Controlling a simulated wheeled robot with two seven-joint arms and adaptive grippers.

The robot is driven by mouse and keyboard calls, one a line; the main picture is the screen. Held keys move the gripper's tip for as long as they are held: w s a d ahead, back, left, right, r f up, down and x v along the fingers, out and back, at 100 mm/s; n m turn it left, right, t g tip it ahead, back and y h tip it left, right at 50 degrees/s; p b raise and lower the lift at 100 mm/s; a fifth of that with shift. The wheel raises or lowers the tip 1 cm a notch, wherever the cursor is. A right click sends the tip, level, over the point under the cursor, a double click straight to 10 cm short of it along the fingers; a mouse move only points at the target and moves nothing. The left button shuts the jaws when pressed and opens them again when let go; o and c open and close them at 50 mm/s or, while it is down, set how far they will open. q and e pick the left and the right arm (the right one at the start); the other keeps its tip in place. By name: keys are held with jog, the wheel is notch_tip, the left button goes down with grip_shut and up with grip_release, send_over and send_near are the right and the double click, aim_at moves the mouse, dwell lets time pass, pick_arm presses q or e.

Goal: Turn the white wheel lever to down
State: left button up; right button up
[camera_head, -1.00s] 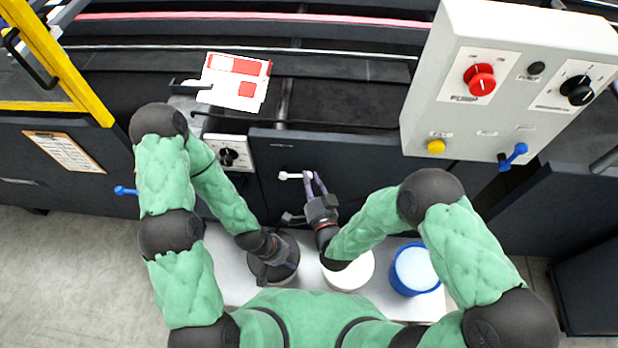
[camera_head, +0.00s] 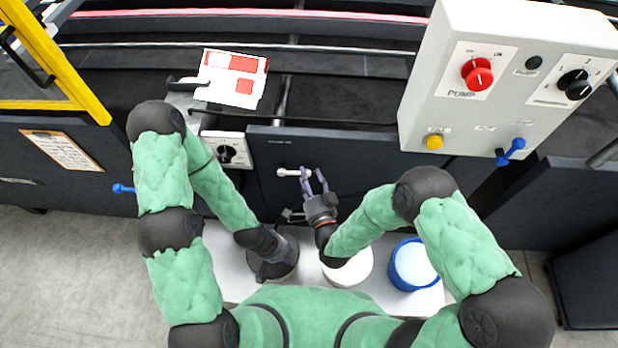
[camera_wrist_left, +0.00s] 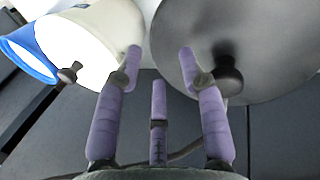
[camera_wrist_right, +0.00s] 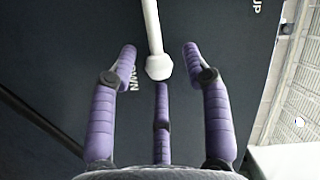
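The white wheel lever (camera_head: 291,172) sticks out from the dark front panel of the machine and lies roughly sideways in the head view. In the right wrist view its white rod (camera_wrist_right: 152,25) ends in a rounded knob between my finger tips, with gaps on both sides. Part of a "DOWN" label (camera_wrist_right: 126,72) shows left of it and "UP" (camera_wrist_right: 257,6) at upper right. My right gripper (camera_head: 313,174) is open at the lever's right end. My left gripper (camera_head: 268,262) is low over the white table; its fingers (camera_wrist_left: 158,65) are spread and empty.
A grey round container (camera_wrist_left: 250,45), a white container (camera_head: 350,272) and a blue-rimmed container (camera_head: 413,265) stand on the white table (camera_head: 222,262). A grey control box (camera_head: 480,125) with a blue lever (camera_head: 511,151) is at right. A dial plate (camera_head: 228,150) is left of the white lever.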

jog(key=shift+s, duration=0.1)
jog(key=v, duration=1.2)
pick_arm(q)
jog(key=shift+s, duration=0.1)
dwell(0.3)
